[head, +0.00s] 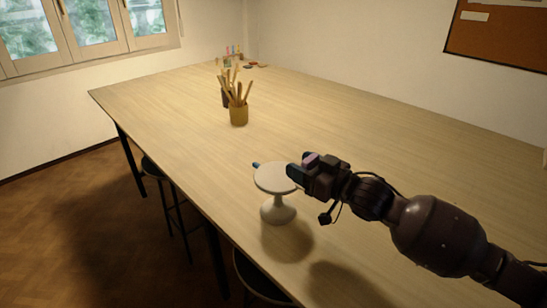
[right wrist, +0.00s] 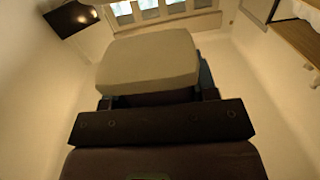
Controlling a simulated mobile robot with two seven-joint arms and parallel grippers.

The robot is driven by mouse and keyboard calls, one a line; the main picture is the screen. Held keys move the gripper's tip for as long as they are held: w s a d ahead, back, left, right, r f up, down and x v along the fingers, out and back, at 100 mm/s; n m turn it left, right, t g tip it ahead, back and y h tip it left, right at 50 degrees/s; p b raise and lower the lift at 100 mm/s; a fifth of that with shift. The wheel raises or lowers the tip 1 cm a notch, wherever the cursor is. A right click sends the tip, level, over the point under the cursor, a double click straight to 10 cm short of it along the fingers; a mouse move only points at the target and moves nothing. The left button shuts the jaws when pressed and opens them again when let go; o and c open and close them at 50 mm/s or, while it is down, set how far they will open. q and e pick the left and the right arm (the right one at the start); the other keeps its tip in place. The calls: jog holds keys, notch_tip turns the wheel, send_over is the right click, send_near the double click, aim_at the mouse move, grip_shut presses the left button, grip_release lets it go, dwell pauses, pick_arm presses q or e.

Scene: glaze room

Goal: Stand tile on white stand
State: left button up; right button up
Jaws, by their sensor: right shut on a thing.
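The white stand (head: 275,178), a round flat top on a stem and flared foot, is upright near the table's near edge in the head view. My right gripper (head: 298,170) is beside the right edge of its top, with blue fingertips. It is shut on a pale beige tile with rounded corners, which fills the middle of the right wrist view (right wrist: 150,62). The fingers are mostly hidden behind the tile there. In the head view a small mauve patch shows at the jaws; I cannot tell if it is the tile. My left gripper is not in view.
A tan pot of brushes (head: 239,115) stands farther back on the long wooden table (head: 330,125), with a dark pot behind it. Small coloured items lie at the far end. A small blue thing (head: 256,165) shows behind the stand. Stools are below the left edge.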

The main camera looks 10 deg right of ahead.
jog(key=x, duration=0.5)
jog(key=shift+w+a, duration=0.1)
jog(key=x, duration=0.3)
jog(key=shift+w+a, duration=0.25)
jog(key=shift+w, duration=0.05)
jog(key=shift+f, duration=0.55)
jog(key=shift+s+d+f, duration=0.1)
jog(key=shift+f, duration=0.1)
jog(key=shift+f, duration=0.1)
jog(key=o, duration=1)
jog(key=shift+c, duration=0.2)
